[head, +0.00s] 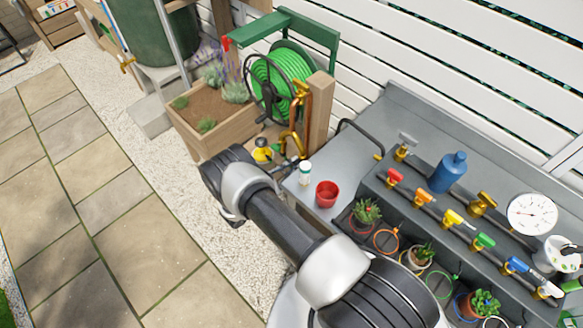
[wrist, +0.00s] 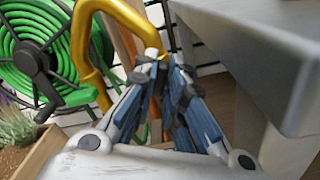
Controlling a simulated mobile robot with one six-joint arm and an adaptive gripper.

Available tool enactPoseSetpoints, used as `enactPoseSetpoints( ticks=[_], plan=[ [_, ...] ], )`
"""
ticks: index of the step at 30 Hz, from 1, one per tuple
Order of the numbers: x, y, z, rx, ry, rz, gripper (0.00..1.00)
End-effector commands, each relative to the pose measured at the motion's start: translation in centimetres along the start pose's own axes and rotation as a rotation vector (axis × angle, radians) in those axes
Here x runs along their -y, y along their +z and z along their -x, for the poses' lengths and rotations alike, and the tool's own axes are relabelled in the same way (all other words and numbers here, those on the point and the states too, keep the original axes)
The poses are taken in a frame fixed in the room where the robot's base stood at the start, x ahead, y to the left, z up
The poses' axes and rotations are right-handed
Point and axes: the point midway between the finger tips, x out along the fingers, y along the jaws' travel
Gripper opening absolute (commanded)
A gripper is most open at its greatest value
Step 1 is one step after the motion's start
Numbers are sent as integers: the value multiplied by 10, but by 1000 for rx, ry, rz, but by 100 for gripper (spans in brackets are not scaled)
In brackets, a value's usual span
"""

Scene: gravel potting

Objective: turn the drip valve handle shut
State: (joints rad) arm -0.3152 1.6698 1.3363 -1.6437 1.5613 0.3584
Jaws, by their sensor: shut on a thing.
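My gripper (head: 291,163) is low beside the copper and brass standpipe (head: 303,118), left of the grey bench. In the wrist view my gripper (wrist: 163,58) has its blue-padded fingers drawn together at the tips, close to the curved brass pipe (wrist: 86,45). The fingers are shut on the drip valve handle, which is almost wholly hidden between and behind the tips. I cannot tell the handle's angle. My forearm covers part of the ground and bench front in the head view.
A green hose reel (head: 285,75) and a wooden planter (head: 213,112) stand behind and left. The grey bench (head: 347,150) at right bears a red cup (head: 327,193), a white bottle (head: 305,172), potted plants and several coloured valves.

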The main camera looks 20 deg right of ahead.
Motion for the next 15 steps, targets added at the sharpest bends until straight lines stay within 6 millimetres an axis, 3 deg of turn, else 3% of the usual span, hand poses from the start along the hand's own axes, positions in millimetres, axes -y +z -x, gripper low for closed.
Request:
enactPoseSetpoints(
  ticks=[15],
  plan=[
    [3,-2,0,-1,-1,-488,0]
  ],
)
